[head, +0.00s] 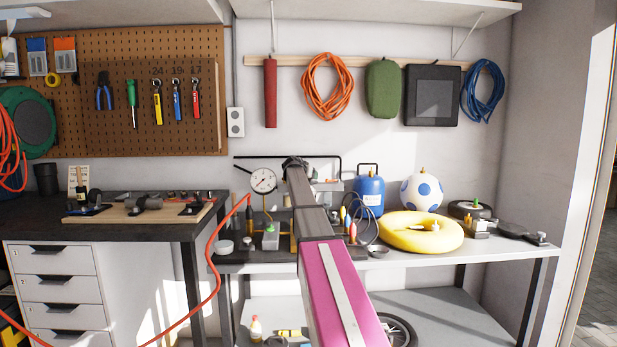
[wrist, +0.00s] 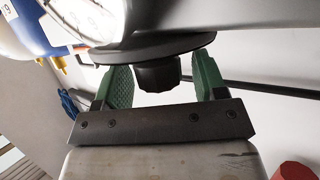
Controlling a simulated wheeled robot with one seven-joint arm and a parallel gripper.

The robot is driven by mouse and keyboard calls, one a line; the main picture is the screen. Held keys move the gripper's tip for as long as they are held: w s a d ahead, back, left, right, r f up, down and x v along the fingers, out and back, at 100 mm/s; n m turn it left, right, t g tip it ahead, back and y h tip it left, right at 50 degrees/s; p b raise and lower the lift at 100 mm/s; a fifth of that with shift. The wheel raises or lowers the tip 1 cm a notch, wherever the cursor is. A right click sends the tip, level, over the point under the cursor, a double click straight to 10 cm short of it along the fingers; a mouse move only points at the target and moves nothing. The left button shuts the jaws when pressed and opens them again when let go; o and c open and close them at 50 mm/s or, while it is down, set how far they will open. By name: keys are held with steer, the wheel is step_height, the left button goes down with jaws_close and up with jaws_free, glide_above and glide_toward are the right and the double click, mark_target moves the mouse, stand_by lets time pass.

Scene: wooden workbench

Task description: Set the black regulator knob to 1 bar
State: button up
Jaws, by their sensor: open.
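The black regulator knob (wrist: 158,76) shows in the wrist view, below a wide dark disc. My gripper (wrist: 164,72) has its two green fingers standing apart on either side of the knob, with a visible gap at each side. The white pressure gauge (head: 263,181) faces the head camera just left of my arm's end; part of its dial also shows in the wrist view (wrist: 88,18). The dial's numbers are too small to read in the head view. In the head view my arm's end hides the knob and the fingers.
A blue gas bottle (head: 369,194), a spotted ball (head: 421,191) and a yellow ring (head: 420,231) stand right of my arm on the grey bench (head: 480,251). Small fittings and bottles crowd the bench near the gauge. A red hose (head: 213,262) hangs at the left.

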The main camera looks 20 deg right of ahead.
steer(key=c, duration=0.9)
steer(key=shift+s+n+t, duration=0.1)
steer(key=shift+n+t, duration=0.2)
steer(key=n+t+y, duration=0.2)
steer(key=y, duration=0.1)
steer(key=shift+d+n, duration=0.1)
steer(key=shift+n, duration=0.3)
steer(key=n+y, duration=0.3)
steer(key=n+t+y, duration=0.1)
steer(key=n+y, duration=0.2)
steer(key=y, duration=0.1)
steer(key=shift+t, duration=0.3)
steer(key=n+g+y, duration=0.1)
steer(key=n+y, duration=0.2)
steer(key=n+g+y, duration=0.1)
steer(key=n+y, duration=0.2)
steer(key=shift+y, duration=0.3)
steer(key=shift+n+g+y, duration=0.8)
steer(key=shift+n+y, duration=0.2)
steer(key=shift+n, duration=0.1)
